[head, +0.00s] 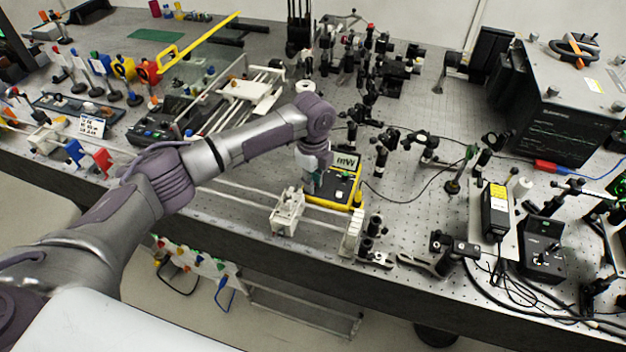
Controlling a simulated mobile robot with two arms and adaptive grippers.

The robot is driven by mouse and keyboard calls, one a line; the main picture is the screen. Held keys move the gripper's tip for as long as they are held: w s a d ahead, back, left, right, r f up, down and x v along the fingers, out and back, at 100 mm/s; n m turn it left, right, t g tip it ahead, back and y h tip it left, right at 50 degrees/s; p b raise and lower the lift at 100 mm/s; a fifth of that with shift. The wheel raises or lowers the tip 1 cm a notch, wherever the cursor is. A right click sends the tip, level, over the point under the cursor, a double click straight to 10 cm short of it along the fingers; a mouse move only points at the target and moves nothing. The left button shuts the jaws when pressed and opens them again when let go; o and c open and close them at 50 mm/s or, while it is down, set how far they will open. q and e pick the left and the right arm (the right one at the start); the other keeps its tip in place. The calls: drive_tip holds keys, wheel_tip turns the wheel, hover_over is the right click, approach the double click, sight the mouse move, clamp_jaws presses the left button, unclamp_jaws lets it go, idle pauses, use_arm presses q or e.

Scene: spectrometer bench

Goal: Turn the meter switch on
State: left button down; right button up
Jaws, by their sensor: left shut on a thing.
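The meter (343,190) is a small yellow-edged box with a dark face and a pale display reading "mW", near the front edge of the bench. My left arm reaches across from the left, and my left gripper (313,187) points down onto the left part of the meter's face. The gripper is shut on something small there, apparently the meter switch. The switch itself is hidden behind the fingers, so its position cannot be told. My right gripper is not in view.
A white mount (287,212) on a rail stands just left of the meter, close to the gripper. Several dark optical posts stand behind and right of it. A large black box (553,115) stands at the right. Perforated bench top (425,195) is bare right of the meter.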

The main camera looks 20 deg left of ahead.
use_arm(q)
drive_tip(key=c, duration=1.1)
unclamp_jaws()
wheel_tip(320, 180, up, 12)
drive_tip(key=shift+f, duration=0.1)
